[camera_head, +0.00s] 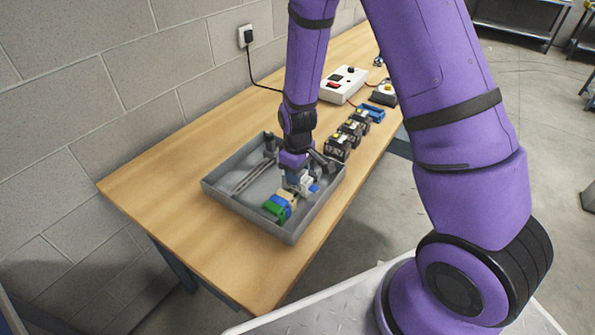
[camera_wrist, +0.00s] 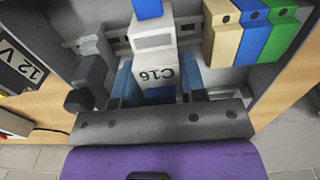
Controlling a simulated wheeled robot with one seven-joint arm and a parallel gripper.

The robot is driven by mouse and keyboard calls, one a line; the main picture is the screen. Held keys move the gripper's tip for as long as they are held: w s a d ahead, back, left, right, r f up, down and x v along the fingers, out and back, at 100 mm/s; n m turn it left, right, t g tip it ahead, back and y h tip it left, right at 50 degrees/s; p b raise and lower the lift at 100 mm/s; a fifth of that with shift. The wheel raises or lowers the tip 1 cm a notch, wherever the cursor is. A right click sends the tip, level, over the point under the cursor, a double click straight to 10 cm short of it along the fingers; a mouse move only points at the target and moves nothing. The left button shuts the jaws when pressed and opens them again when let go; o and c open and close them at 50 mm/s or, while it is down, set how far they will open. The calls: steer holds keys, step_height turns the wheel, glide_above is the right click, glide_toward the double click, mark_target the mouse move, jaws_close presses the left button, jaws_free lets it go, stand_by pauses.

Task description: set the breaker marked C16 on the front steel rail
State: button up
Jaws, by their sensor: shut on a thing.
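The breaker marked C16 (camera_wrist: 154,75) is a white-grey block, its label upside down in the wrist view. My gripper (camera_wrist: 158,88) is shut on it, with a blue finger on each side. In the head view my gripper (camera_head: 293,177) is low inside the grey tray (camera_head: 222,200). A slotted steel rail (camera_wrist: 186,28) passes behind the breaker in the wrist view. I cannot tell whether the breaker is seated on it. Beige, blue and green terminal blocks (camera_wrist: 255,35) stand to the right of the breaker, apart from it.
A long rail (camera_head: 253,176) lies at the tray's left. Several black blocks (camera_head: 338,147) stand in a row behind the tray, one marked 12 V in the wrist view (camera_wrist: 22,68). A white control box (camera_head: 343,84) stands farther back. The table's near-left area (camera_head: 150,190) is clear.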

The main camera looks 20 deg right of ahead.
steer(key=shift+f, duration=0.5)
stand_by(0.7)
steer(key=o, duration=1.1)
steer(key=shift+r, duration=0.1)
step_height(320, 180, up, 11)
steer(key=shift+f, duration=0.2)
